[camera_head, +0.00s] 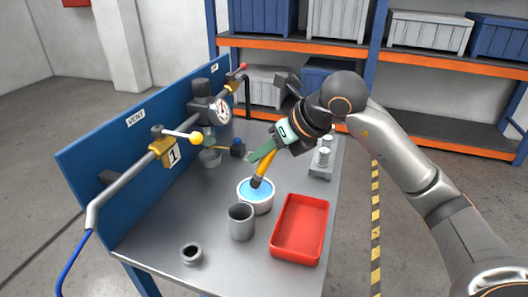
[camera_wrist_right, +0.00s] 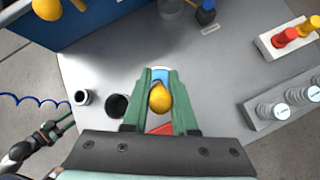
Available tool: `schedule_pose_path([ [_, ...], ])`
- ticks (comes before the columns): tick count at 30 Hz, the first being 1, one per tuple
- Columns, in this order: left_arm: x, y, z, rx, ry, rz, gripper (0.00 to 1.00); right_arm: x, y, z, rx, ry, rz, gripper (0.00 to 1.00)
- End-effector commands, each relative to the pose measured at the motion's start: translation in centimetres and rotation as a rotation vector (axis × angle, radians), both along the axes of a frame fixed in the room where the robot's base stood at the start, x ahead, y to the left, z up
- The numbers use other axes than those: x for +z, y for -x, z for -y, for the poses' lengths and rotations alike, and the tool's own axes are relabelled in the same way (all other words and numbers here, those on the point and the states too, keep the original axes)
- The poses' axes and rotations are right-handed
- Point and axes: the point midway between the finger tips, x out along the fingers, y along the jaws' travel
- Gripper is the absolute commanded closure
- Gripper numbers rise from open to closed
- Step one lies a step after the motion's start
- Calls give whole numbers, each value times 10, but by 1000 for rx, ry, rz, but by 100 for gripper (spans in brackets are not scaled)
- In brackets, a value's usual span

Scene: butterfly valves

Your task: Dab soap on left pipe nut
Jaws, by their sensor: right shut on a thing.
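My right gripper (camera_head: 267,151) is shut on the yellow handle of a brush (camera_head: 264,167). The handle's end also shows between the green fingers in the wrist view (camera_wrist_right: 160,98). The brush's dark head is down in a white bowl of blue soap (camera_head: 248,200). The left pipe (camera_head: 125,186) runs along the blue panel to a brass fitting numbered 1 (camera_head: 165,152), which has a yellow-ball lever (camera_head: 195,138). I cannot make out a separate nut there. My left gripper (camera_wrist_right: 50,130) shows small at the lower left of the wrist view; its opening is unclear.
A grey cup (camera_head: 241,222), a red tray (camera_head: 300,230) and a small dark ring (camera_head: 191,254) are near the bowl. A gauge unit (camera_head: 221,110) and a red-tipped lever (camera_head: 237,74) are farther along. The bench's left front is mostly clear.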

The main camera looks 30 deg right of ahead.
Motion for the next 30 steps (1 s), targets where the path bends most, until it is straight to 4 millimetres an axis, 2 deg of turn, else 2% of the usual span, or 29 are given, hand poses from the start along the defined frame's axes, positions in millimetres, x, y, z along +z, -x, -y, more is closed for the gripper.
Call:
schedule_pose_path([
  [30,-7,0,0,0,2,4,50,-11,0,0,0,0,-1,100],
])
